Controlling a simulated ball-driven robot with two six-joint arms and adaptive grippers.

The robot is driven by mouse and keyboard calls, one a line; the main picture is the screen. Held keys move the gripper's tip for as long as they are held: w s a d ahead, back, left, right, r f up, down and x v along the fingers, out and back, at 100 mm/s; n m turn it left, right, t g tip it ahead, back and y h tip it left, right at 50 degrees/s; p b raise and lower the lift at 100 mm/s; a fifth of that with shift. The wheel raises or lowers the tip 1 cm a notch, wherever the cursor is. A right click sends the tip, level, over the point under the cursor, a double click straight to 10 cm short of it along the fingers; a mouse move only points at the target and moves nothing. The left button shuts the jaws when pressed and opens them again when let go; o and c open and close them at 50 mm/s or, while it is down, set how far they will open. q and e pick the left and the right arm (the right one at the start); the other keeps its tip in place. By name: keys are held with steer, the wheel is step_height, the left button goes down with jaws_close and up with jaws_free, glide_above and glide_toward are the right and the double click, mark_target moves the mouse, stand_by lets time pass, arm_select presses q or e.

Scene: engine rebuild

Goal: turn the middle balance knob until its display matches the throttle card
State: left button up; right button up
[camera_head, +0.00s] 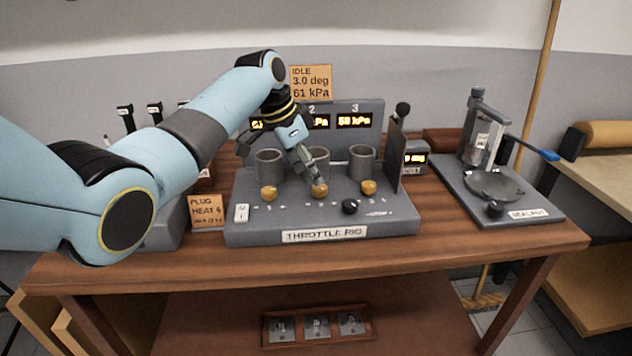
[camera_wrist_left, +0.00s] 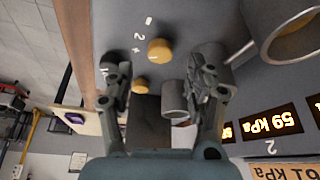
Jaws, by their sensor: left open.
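The middle brass balance knob (camera_head: 319,190) is on the sloped front of the throttle rig (camera_head: 240,222). My left gripper (camera_head: 312,182) reaches down at it from above. In the left wrist view my left gripper (camera_wrist_left: 162,80) is open, and the middle knob (camera_wrist_left: 160,50) shows beyond and between its fingers, with no grip on it visible. The middle display (camera_wrist_left: 268,123) reads 59 kPa, upside down there; in the head view the arm partly hides it. The throttle card (camera_head: 311,82) reads IDLE, 3.0 deg, 61 kPa. My right gripper is not in view.
Brass knobs stand left (camera_head: 268,193) and right (camera_head: 368,188) of the middle one, with a black knob (camera_head: 349,206) in front. Grey cylinders (camera_head: 362,160) rise behind them. The right display (camera_head: 354,121) appears to read 58 kPa. A sealant stand (camera_head: 515,208) is at right.

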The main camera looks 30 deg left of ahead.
mark_target(315, 187)
arm_select(q)
steer(key=shift+x, duration=2.4)
steer(key=shift+c, duration=0.4)
jaws_close()
steer(key=m+h+b, duration=0.1)
steer(key=m+b, duration=0.1)
steer(key=m, duration=0.1)
steer(key=shift+w+a+f+g+b, duration=0.1)
steer(key=shift+w+g+b, duration=0.05)
steer(key=shift+g+b, duration=0.25)
steer(key=shift+m+g+b, duration=0.5)
steer(key=shift+m+b, duration=0.55)
steer(key=shift+m, duration=0.35)
